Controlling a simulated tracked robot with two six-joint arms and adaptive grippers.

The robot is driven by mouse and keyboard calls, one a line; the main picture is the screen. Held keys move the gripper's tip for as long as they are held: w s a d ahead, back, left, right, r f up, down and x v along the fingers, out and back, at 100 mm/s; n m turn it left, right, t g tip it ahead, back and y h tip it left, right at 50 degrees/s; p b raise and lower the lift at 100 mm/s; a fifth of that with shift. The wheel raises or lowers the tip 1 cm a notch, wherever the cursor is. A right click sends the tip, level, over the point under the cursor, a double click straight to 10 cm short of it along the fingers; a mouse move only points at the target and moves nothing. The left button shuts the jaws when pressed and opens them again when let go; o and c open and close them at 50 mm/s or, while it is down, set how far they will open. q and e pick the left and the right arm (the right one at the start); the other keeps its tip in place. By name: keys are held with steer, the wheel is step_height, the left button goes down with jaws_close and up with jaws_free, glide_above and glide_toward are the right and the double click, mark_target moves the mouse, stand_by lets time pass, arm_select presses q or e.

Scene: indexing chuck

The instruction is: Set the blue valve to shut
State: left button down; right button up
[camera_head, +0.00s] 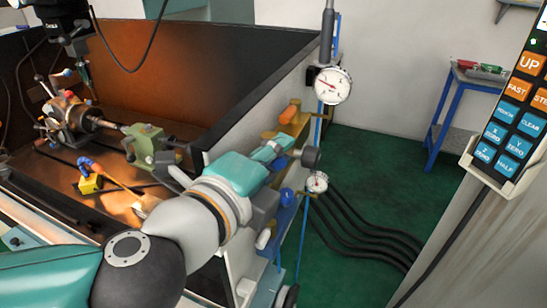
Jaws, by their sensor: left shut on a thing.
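The blue valve (287,196) is at the right end of the machine's side, beside the small gauge; only its blue knob shows clearly. My left arm comes in from the lower left, and its wrist covers part of the valve area. My left gripper (273,207) is at the blue valve and shut on it, though its fingertips are mostly hidden. I cannot tell from this view which way the valve is turned. My right gripper is not in view.
An orange-handled valve (289,112) sits farther back. A large dial gauge (332,86) and a small gauge (317,182) stand close to the valves. Black hoses (365,225) run over the green floor. A button pendant (515,115) hangs at the right.

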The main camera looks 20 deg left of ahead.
arm_select(q)
steer(key=shift+d+f+h, duration=0.1)
steer(key=shift+f+h, duration=0.15)
steer(key=shift+h, duration=0.05)
steer(key=c, duration=1.3)
jaws_free()
steer(key=shift+s, duration=0.15)
steer(key=shift+c, duration=0.2)
steer(key=shift+r, duration=0.1)
steer(key=v, duration=1.2)
